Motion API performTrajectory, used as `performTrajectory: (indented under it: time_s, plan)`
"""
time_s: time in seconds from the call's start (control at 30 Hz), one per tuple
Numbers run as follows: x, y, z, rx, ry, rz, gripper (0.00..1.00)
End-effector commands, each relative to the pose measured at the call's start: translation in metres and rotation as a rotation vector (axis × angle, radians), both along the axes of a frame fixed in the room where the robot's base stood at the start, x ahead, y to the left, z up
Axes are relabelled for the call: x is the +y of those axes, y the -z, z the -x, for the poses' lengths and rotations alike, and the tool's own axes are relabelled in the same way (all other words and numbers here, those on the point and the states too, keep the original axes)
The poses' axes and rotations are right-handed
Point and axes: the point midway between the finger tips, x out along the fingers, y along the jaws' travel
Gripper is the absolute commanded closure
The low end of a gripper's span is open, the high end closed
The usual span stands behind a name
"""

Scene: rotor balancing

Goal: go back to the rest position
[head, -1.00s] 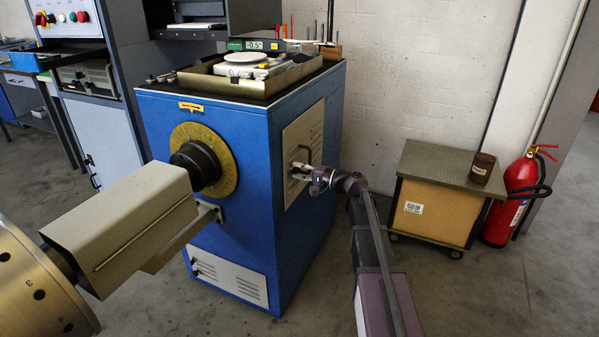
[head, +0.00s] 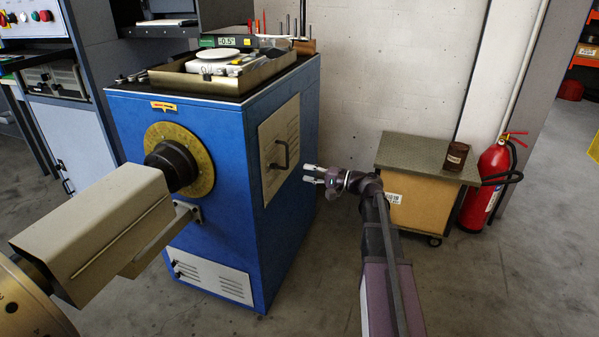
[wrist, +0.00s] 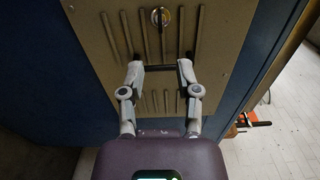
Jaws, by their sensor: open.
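My gripper (head: 307,174) is open and empty, with its fingers apart. In the head view it stands to the right of the blue cabinet (head: 222,215), clear of the dark door handle (head: 281,158). The handle sits on a beige louvred door (head: 279,125), which looks closed. In the wrist view both fingers of my gripper (wrist: 159,75) point at this door (wrist: 118,42). The dark handle bar (wrist: 159,68) shows between the fingertips, beyond them.
A wheeled wooden cabinet (head: 418,205) with a brown jar (head: 456,156) on top stands right of my arm. A red fire extinguisher (head: 484,187) is beside it. A tray with a scale (head: 218,66) lies on the blue cabinet. Floor between the cabinets is open.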

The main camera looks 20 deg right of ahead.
Motion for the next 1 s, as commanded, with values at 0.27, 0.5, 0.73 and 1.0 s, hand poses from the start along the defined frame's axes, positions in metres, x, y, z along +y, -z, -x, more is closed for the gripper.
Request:
performTrajectory:
  time_s: [0.27,0.5,0.73,1.0]
  plan:
    - [-0.006,0.0,0.005,0.0,0.0,0.0,0.57]
    - [-0.006,0.0,0.005,0.0,0.0,0.0,0.57]
    - [-0.003,0.002,0.006,0.004,-0.004,0.008,0.57]
    - [0.031,0.027,0.024,0.059,-0.066,0.148,0.57]
